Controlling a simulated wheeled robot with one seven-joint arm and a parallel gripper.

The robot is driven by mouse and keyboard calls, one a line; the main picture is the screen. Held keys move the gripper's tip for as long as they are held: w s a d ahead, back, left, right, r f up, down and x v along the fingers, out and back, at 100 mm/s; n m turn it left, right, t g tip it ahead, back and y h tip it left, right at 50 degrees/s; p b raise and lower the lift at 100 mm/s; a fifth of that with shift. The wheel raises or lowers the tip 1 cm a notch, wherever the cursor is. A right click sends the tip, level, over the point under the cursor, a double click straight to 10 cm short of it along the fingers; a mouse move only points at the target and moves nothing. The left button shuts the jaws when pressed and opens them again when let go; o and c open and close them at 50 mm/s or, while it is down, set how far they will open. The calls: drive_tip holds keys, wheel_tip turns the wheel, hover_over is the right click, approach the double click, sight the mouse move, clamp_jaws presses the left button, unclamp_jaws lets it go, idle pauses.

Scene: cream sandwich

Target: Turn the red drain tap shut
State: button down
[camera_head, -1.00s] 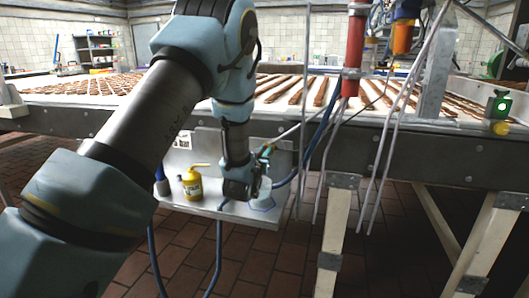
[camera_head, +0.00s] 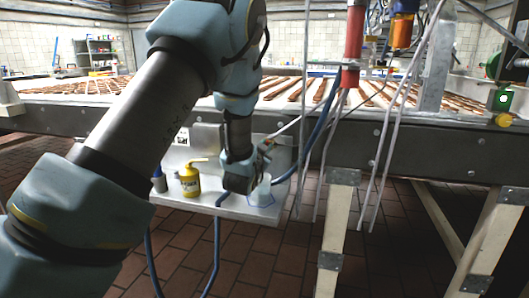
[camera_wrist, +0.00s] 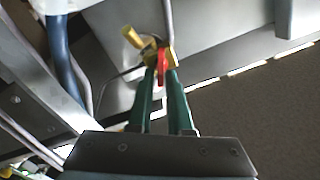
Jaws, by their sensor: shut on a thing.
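The red tap handle (camera_wrist: 161,66) shows in the wrist view on a brass tap body (camera_wrist: 133,38) under a pale metal surface. My gripper (camera_wrist: 162,72) has its two green fingers closed around the red handle, one on each side. The lower part of the handle shows in the gap between the fingers. In the head view my gripper (camera_head: 265,148) is small and partly hidden behind my wrist, beside the shelf under the table; the tap cannot be made out there.
A low metal shelf (camera_head: 218,206) carries a yellow oil can (camera_head: 190,180) and a clear cup (camera_head: 261,191) close to my wrist. The long table (camera_head: 420,150) with rows of brown bars is above.

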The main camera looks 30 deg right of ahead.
drive_tip(key=m+b, duration=0.1)
drive_tip(key=m, duration=0.3)
drive_tip(key=f+m+b, duration=0.1)
drive_tip(key=m, duration=0.3)
drive_tip(key=m+b, duration=0.1)
drive_tip(key=m, duration=0.2)
drive_tip(key=shift+s+d+f+m+b, duration=0.15)
drive_tip(key=shift+s+d+m+b, duration=0.1)
drive_tip(key=shift+m+b, duration=0.15)
drive_tip(key=shift+a, duration=0.1)
idle(0.3)
drive_tip(key=c, duration=1)
unclamp_jaws()
drive_tip(key=shift+o, duration=0.2)
drive_tip(key=v, duration=1)
drive_tip(key=shift+s+a, duration=0.25)
drive_tip(key=shift+s, duration=0.05)
